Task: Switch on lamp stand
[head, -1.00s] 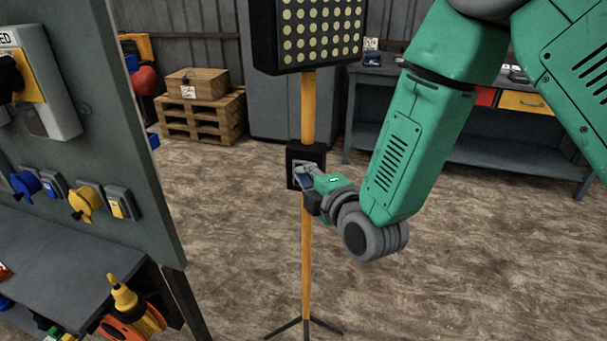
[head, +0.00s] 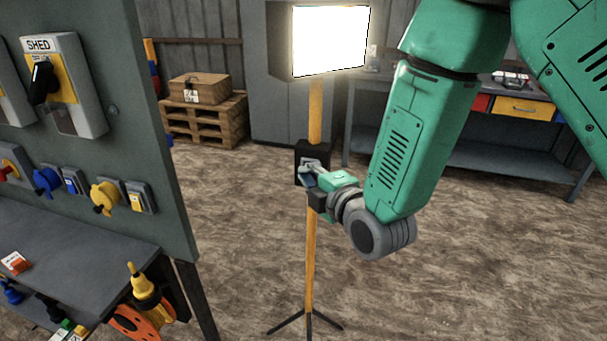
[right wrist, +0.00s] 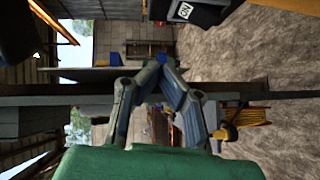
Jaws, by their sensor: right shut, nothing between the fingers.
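The lamp stand's lamp head (head: 331,40) glows bright white at the top of a yellow pole (head: 309,240) on dark tripod legs. A black switch box (head: 312,148) is fixed partway up the pole. My right gripper (head: 306,168) is at the front of this box, its fingertips overlapping the box face; whether they touch it I cannot tell. In the right wrist view my right gripper's fingers (right wrist: 160,66) meet at the tips with nothing between them. The switch itself is mostly hidden by the fingers. My left gripper is not in view.
A grey panel (head: 130,130) with a SHED switch, sockets and plugs stands at the left, above a bench (head: 90,240). An orange cable reel (head: 140,318) lies below. Pallets with a crate (head: 200,88) and a workbench (head: 450,155) stand behind. The floor around the tripod is clear.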

